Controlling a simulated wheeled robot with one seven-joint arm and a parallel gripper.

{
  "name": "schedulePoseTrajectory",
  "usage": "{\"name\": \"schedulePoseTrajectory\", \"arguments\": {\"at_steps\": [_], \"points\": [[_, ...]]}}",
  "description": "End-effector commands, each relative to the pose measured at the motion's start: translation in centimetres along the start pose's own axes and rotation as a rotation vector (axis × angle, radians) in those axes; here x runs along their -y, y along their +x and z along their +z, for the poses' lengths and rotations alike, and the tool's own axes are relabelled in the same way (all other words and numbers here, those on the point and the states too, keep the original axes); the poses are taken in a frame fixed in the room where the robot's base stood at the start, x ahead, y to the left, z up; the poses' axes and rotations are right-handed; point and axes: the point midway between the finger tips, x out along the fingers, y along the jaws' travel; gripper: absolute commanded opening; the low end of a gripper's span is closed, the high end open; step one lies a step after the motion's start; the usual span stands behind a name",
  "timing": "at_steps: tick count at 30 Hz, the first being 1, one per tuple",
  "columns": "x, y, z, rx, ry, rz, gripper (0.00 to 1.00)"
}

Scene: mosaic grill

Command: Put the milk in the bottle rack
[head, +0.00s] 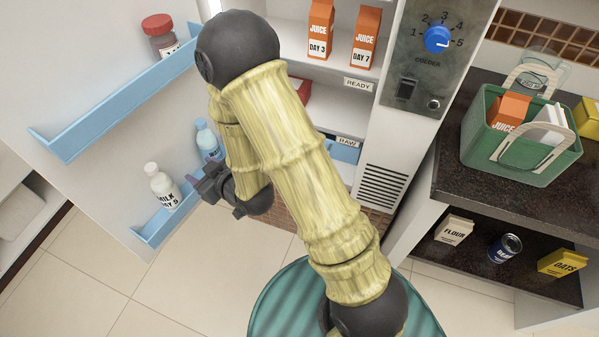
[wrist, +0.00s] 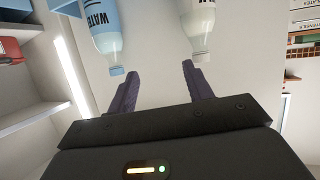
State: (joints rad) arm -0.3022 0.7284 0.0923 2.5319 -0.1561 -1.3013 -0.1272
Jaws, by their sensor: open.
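The blue water bottle (head: 208,140) stands farther along the same rack and appears at the left of the wrist view (wrist: 105,30). My gripper (head: 205,184) is just right of the milk in the head view. Its fingers (wrist: 157,72) are apart with nothing between them. The milk's cap lies close to the right finger; I cannot tell whether they touch.
An upper blue door shelf (head: 115,105) holds a red-lidded jar (head: 160,36). The fridge shelves hold juice cartons (head: 319,28). At right, a dark counter (head: 447,150) carries a green basket (head: 525,165). The tiled floor left of the door is clear.

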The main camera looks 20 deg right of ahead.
Motion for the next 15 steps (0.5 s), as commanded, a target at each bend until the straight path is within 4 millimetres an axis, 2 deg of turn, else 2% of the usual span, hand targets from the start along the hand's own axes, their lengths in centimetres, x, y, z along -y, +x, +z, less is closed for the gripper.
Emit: {"name": "schedulePoseTrajectory", "arguments": {"at_steps": [3,8,15], "points": [[-2.9,-1.4,-0.1,0.123,0.018,0.060,0.51],[-6.2,-4.2,0.3,0.296,0.066,0.137,0.51],[-9.8,-10.5,1.1,0.550,0.183,0.245,0.51]]}}
